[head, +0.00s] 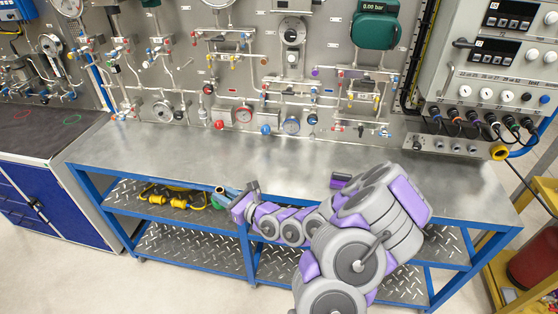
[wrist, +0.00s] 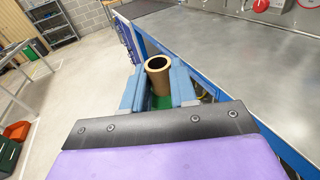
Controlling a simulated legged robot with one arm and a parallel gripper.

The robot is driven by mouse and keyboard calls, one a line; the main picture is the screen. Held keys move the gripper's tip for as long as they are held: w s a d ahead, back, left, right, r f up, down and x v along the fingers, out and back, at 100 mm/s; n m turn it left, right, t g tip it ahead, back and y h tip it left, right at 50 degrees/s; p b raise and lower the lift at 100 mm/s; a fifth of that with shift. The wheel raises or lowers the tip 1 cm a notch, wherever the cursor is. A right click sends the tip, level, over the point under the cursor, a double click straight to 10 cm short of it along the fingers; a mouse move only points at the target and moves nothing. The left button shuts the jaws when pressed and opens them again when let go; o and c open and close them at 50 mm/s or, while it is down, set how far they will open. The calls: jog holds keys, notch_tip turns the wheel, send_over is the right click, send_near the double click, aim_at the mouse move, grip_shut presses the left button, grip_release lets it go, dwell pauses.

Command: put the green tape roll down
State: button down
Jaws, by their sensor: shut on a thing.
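The green tape roll (wrist: 161,102) is in the wrist view, between the blue fingers of my gripper (wrist: 157,84). Its tan cardboard core faces the camera with a dark hole, and green shows below it. My gripper is shut on it. In the head view my gripper (head: 226,192) is at the front edge of the metal workbench (head: 270,165), by the lower shelf level. The roll is mostly hidden there by the fingers.
The bench top is largely bare and clear. Yellow and black items (head: 172,198) lie on the shelf beneath, left of my gripper. A gauge panel (head: 240,70) with pipes and valves stands behind the bench. A blue cabinet (head: 50,195) stands at the left.

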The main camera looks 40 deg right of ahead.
jog(key=s+d+f+m+h, duration=0.1)
jog(key=s+d+m+h, duration=0.1)
jog(key=s+d, duration=0.35)
jog(key=s+d+f+m+h, duration=0.1)
jog(key=s+d+h, duration=0.1)
jog(key=d, duration=0.6)
jog(key=shift+h, duration=0.4)
jog(key=w+d+b, duration=0.1)
jog(key=w+d, duration=0.2)
jog(key=d, duration=0.1)
jog(key=w+d+f+b, duration=0.1)
jog(key=w+d+b, duration=0.1)
jog(key=w+d, duration=0.1)
jog(key=w+d+b, duration=0.1)
jog(key=w+d, duration=0.3)
jog(key=d, duration=0.1)
jog(key=shift+d+f+b, duration=0.2)
jog(key=shift+f+b, duration=0.2)
notch_tip(320, 180, down, 4)
jog(key=shift+w+r+b, duration=0.15)
jog(key=shift+r+b, duration=0.05)
jog(key=shift+b, duration=0.45)
jog(key=shift+d+r, duration=0.1)
jog(key=c, duration=0.9)
grip_release()
